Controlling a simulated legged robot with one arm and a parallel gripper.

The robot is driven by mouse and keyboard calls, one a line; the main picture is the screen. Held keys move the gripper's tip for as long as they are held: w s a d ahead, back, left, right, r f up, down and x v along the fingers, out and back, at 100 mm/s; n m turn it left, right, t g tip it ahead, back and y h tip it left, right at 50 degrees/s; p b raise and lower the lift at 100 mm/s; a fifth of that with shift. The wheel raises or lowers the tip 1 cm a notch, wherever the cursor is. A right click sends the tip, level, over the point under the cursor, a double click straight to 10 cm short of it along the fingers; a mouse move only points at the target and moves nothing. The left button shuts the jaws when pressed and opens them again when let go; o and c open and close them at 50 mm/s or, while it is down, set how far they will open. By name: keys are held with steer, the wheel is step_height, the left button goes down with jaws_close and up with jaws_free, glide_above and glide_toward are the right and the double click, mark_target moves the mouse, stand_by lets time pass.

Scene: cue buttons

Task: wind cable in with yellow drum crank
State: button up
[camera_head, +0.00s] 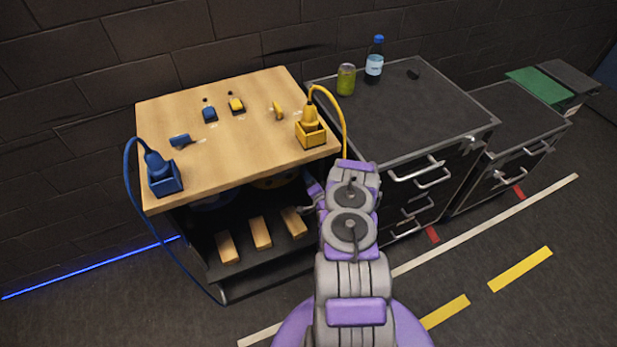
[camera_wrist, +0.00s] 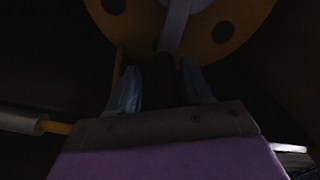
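The yellow drum (camera_head: 268,182) sits in shadow under the wooden top, mostly hidden. In the wrist view its orange-yellow disc (camera_wrist: 222,32) with dark round holes fills the top. A grey bar (camera_wrist: 175,25), seemingly the crank arm, runs down across the disc toward my gripper (camera_wrist: 165,88). My fingers stand apart around a dark shape, perhaps the crank's grip; it is too dark to tell whether they touch it. In the head view my arm reaches under the bench and the fingertips are hard to see. A yellow cable (camera_head: 340,112) loops from a yellow plug in a holder (camera_head: 311,130).
The wooden bench top (camera_head: 240,150) overhangs the drums. Below are a blue drum (camera_head: 212,201) and a shelf with several wood blocks (camera_head: 261,233). A blue cable (camera_head: 130,190) hangs at left. A dark drawer cabinet (camera_head: 405,120) stands right, carrying a can and bottle.

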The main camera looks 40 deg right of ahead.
stand_by(0.3)
steer(key=shift+s, duration=0.15)
steer(key=p+v, duration=0.5)
steer(key=v, duration=1.2)
steer(key=shift+p, duration=0.35)
steer(key=shift+s+a, duration=0.1)
